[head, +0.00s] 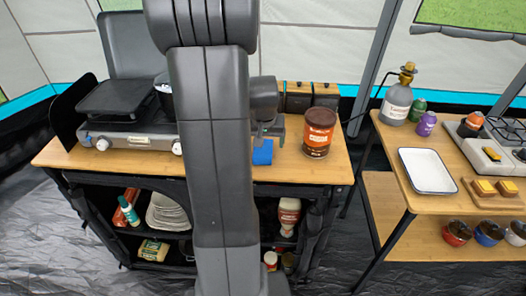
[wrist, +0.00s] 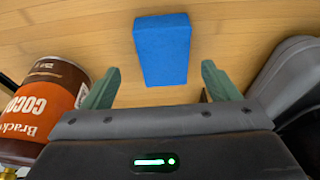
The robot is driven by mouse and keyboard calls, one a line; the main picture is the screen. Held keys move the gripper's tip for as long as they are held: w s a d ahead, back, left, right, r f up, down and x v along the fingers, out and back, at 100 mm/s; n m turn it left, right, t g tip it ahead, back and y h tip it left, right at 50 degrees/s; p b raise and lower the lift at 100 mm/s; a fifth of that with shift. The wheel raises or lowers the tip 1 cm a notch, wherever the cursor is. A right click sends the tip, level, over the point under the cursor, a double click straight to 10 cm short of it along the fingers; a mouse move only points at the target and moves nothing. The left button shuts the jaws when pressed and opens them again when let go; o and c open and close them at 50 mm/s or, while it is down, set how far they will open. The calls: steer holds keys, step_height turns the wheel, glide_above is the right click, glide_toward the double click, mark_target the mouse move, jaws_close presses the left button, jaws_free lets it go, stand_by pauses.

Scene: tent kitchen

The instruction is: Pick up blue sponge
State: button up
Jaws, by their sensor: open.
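The blue sponge (wrist: 162,50) is a plain rectangular block lying on the wooden counter (wrist: 240,30). In the head view the sponge (head: 263,154) shows near the counter's front edge, partly hidden by my arm. My gripper (wrist: 156,86) is open, with its two green fingers apart and nothing between them. In the wrist view the sponge is just beyond the fingertips, roughly centred between them. In the head view most of my gripper is hidden behind my arm.
A brown cocoa tin (head: 319,132) stands right of the sponge in the head view, and this tin (wrist: 50,97) is close beside one finger in the wrist view. A stove (head: 130,135) is on the left. A right-hand table holds a white tray (head: 427,170) and bottles.

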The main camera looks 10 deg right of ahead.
mark_target(263, 148)
steer(key=shift+a+x, duration=0.15)
steer(key=shift+x, duration=0.9)
steer(key=shift+a+x, duration=0.15)
steer(key=shift+x, duration=0.85)
steer(key=shift+f, duration=0.2)
steer(key=c, duration=1.1)
steer(key=shift+r, duration=0.1)
step_height(263, 148, up, 7)
steer(key=shift+s+f, duration=0.1)
steer(key=shift+s, duration=0.05)
steer(key=s+a, duration=0.1)
steer(key=s, duration=0.5)
steer(key=s+a+b, duration=0.1)
steer(key=s+a, duration=0.1)
steer(key=s, duration=0.4)
steer(key=s+a+b, duration=0.1)
steer(key=s+a, duration=0.1)
steer(key=s, duration=0.5)
steer(key=shift+a, duration=0.25)
